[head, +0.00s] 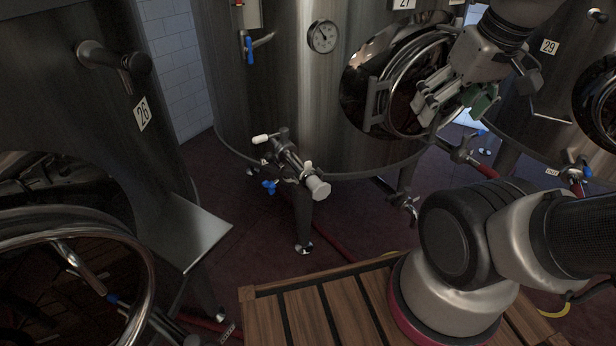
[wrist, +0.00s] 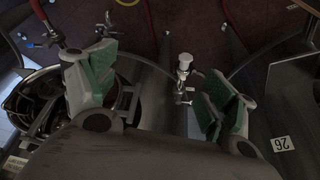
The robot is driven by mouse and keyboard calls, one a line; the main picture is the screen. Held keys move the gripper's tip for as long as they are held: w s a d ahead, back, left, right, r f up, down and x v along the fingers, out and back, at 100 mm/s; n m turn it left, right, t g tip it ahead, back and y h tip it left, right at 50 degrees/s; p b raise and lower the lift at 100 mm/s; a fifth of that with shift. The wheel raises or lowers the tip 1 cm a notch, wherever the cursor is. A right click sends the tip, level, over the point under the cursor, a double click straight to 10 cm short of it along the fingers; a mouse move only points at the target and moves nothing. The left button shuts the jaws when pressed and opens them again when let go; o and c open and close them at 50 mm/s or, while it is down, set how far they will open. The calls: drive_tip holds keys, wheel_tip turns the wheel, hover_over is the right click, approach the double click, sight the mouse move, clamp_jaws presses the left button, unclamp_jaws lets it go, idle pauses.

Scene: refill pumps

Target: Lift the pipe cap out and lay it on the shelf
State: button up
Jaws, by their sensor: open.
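The pale pipe cap (head: 318,187) sits on the lower front end of a metal pipe fitting (head: 287,157) at the middle tank. In the wrist view the pale cap (wrist: 184,61) shows between and beyond my fingers. A flat metal shelf (head: 185,235) juts out beside the left tank, with nothing visible on it. My gripper (head: 445,103) is up and to the right of the cap, in front of the middle tank's round hatch. In the wrist view my gripper (wrist: 158,88) has its green-padded fingers spread wide, with nothing held between them.
The middle tank (head: 270,95) carries a gauge (head: 323,36) and an open round hatch (head: 405,85). The left tank (head: 75,110) has a protruding handle (head: 113,57) and an open hatch below. A slatted wooden platform (head: 310,310) lies in front. The floor between has hoses.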

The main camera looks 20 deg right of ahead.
drive_tip(key=m+g+y, duration=0.3)
drive_tip(key=m+y, duration=0.3)
drive_tip(key=m, duration=1.8)
approach(318, 186)
drive_tip(key=s+f, duration=0.3)
drive_tip(key=f, duration=0.1)
drive_tip(key=w+m, duration=0.1)
drive_tip(key=m, duration=0.2)
drive_tip(key=w+m+t, duration=0.1)
drive_tip(key=w+m, duration=0.1)
drive_tip(key=m, duration=0.1)
drive_tip(key=w+f+m+t, duration=0.1)
drive_tip(key=w+m, duration=0.1)
drive_tip(key=m, duration=0.2)
drive_tip(key=shift+w+a+h, duration=0.2)
drive_tip(key=shift+a+h, duration=0.05)
drive_tip(key=shift+h, duration=0.15)
drive_tip(key=x, duration=0.7)
drive_tip(key=shift+s+a+f, duration=0.1)
drive_tip(key=shift+s+a, duration=0.1)
drive_tip(key=shift+a, duration=0.1)
drive_tip(key=shift+c, duration=0.2)
